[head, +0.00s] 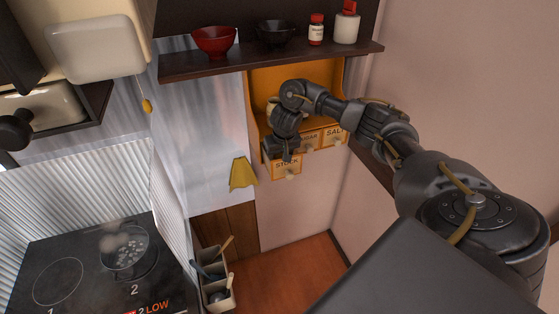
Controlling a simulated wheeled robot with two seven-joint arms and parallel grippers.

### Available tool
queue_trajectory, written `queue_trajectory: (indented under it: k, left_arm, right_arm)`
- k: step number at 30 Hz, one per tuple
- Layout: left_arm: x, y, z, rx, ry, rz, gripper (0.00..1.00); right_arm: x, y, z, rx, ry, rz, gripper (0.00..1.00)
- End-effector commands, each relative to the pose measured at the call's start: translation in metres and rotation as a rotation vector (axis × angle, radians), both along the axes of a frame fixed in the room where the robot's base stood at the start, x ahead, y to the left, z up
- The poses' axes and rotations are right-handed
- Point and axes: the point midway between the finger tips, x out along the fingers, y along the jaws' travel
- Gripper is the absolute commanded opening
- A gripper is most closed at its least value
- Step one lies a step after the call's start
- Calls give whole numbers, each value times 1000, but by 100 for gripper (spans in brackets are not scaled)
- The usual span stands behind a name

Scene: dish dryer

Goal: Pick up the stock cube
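The stock drawer (286,168), labelled STOCK, sticks out from the front of an orange wooden spice cabinet (345,82). No stock cube can be made out; the drawer's inside is mostly hidden by my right gripper. My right gripper (285,154) points down at the stock drawer's top, and its fingers are too dark and small to tell whether they are open or hold anything. My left gripper is not in view.
Two more drawers, the salt drawer (335,136) and a partly covered one (309,141), sit to the right. A dark shelf (190,66) above carries a red bowl (214,41), a dark bowl (275,33) and bottles. A stove (60,262) is at lower left.

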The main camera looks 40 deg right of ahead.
Motion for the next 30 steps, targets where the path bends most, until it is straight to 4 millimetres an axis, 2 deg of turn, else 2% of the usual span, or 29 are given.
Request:
queue_trajectory:
  k: [1, 9, 20, 26, 30]
  left_arm:
    - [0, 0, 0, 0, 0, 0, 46]
    - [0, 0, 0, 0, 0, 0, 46]
    - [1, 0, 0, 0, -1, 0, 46]
    - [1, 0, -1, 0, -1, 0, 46]
    - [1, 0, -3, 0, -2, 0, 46]
  right_arm:
    - [0, 0, 0, 0, 0, 0, 53]
    - [0, 0, 0, 0, 0, 0, 19]
    - [1, 0, 5, 0, -2, 2, 19]
    - [2, 0, 23, -2, -6, 2, 19]
    - [2, 0, 46, -2, -8, 3, 19]
